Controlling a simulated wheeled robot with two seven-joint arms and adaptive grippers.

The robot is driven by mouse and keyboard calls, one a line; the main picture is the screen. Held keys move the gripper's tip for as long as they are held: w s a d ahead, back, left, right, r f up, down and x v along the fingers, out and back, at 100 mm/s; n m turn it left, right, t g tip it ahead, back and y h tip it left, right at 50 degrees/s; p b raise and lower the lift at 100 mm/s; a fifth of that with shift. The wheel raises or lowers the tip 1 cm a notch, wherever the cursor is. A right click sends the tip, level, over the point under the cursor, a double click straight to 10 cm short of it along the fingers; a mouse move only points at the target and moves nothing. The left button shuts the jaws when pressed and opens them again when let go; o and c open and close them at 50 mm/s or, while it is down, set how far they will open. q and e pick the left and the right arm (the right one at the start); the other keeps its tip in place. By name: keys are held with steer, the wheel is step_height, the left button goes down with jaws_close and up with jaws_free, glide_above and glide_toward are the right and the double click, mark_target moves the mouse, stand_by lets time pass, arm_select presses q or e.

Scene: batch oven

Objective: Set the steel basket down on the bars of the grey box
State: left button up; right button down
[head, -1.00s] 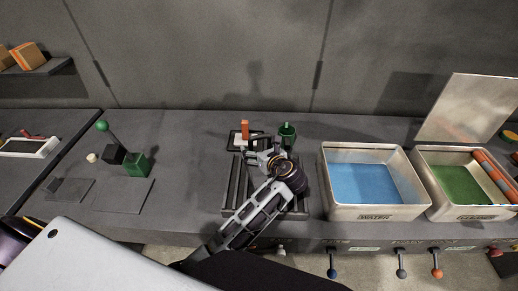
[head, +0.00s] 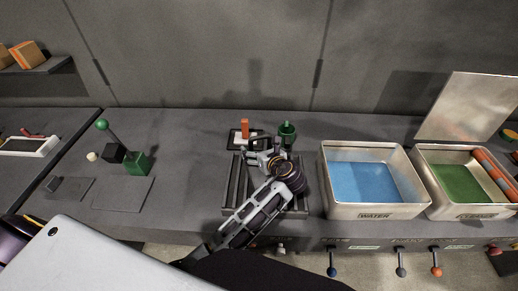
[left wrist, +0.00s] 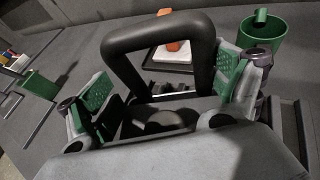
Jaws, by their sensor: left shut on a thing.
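The grey box (head: 236,185) with dark bars across its top is set in the middle of the counter. My left gripper (head: 267,160) is over its back part, and my arm covers much of the bars. In the left wrist view, a thick black arched handle (left wrist: 158,38) stands between the green finger pads of my left gripper (left wrist: 165,88). The gripper is shut on this handle, which I take to be the steel basket's. The basket's body is mostly hidden by the gripper, so I cannot tell whether it touches the bars. My right gripper is not in view.
Behind the box are an orange-and-white piece on a dark tray (head: 232,143) and a green cup (head: 287,133). The water tank (head: 335,205) and a green-filled tank (head: 470,211) stand to the right. A green block with a lever (head: 137,164) is left.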

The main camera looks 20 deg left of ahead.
arm_select(q)
steer(key=o, duration=1.3)
steer(key=shift+d, duration=0.1)
steer(key=shift+v, duration=5.95)
